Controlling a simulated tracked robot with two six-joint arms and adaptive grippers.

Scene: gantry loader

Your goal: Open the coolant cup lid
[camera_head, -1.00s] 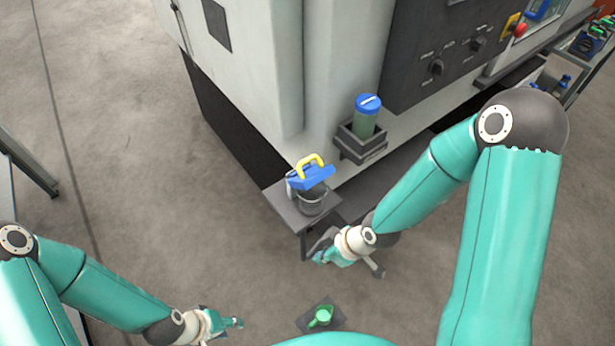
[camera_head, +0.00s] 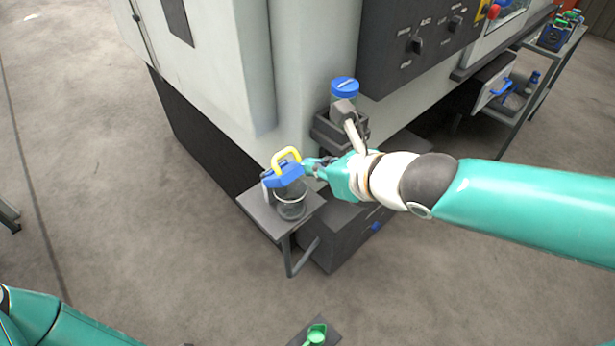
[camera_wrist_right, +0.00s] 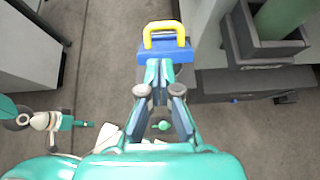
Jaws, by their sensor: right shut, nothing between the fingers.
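The coolant cup (camera_head: 291,208) is a clear grey vessel on a small grey side shelf. Its blue lid (camera_head: 283,177) carries a yellow handle (camera_head: 286,155) and sits at the top of the cup; I cannot tell whether it is fully closed. In the right wrist view the lid (camera_wrist_right: 166,52) and yellow handle (camera_wrist_right: 164,31) are straight ahead of my fingertips. My right gripper (camera_head: 312,166) is shut and empty, at the right side of the lid; I cannot tell whether it touches. My left gripper (camera_wrist_right: 86,124) shows small in the right wrist view; its jaw state is unclear.
A green bottle with a blue cap (camera_head: 344,88) stands in a dark holder (camera_head: 325,131) on the machine front, close behind my right wrist. The control panel (camera_head: 425,30) is above it. A green scoop (camera_head: 316,335) lies on a dark pad at the bottom. Open floor lies left.

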